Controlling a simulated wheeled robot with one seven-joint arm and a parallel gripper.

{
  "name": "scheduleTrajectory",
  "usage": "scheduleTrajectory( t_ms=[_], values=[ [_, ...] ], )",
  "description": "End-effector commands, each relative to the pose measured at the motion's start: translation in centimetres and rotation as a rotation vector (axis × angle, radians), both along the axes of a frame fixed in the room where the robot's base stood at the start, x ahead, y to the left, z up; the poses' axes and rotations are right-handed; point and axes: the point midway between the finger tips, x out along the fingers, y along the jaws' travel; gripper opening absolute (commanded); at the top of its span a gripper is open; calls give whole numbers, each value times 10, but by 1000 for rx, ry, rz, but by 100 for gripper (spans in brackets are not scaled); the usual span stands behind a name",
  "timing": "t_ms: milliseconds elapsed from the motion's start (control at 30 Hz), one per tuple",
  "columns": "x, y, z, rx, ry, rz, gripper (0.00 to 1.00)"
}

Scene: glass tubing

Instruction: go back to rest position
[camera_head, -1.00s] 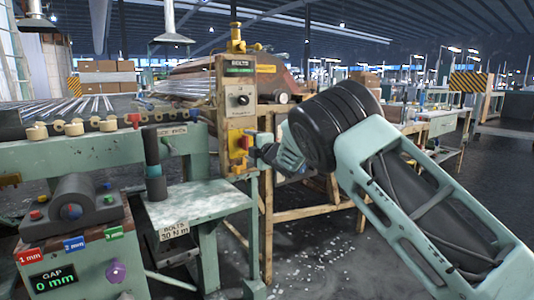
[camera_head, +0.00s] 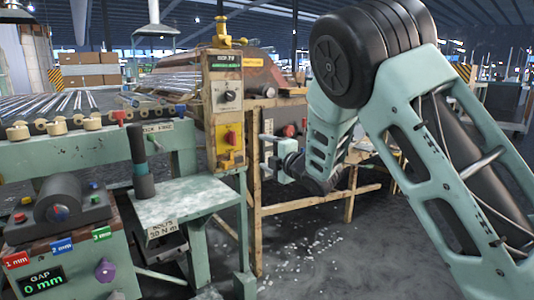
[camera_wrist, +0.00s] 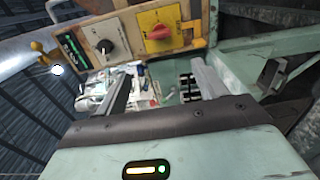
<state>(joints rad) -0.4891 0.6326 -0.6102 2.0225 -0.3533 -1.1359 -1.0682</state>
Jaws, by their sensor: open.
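My gripper (camera_head: 268,150) is open and empty, in front of the wooden bench and to the right of the yellow control panel (camera_head: 225,130). It is apart from the panel. In the wrist view its two fingers (camera_wrist: 163,88) are spread, with nothing held between them. The panel has a black knob (camera_head: 230,96) and a red switch on a yellow plate (camera_head: 230,140). In the wrist view the black knob (camera_wrist: 104,46) and the red-and-yellow switch (camera_wrist: 159,31) show beyond the fingers.
A green stand (camera_head: 185,200) with a bolts label and an upright dark tool (camera_head: 142,165) is left of the panel. A gap gauge box (camera_head: 70,245) is at the lower left. A wooden bench frame (camera_head: 320,198) is behind my gripper. Open floor (camera_head: 330,265) lies in front.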

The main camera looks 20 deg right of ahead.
Motion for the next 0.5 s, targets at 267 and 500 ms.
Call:
scheduleTrajectory(
  t_ms=[267,500],
  values=[
    [-1,0,0,0,0,0,71],
    [-2,1,-2,20,22,-8,71]
  ],
)
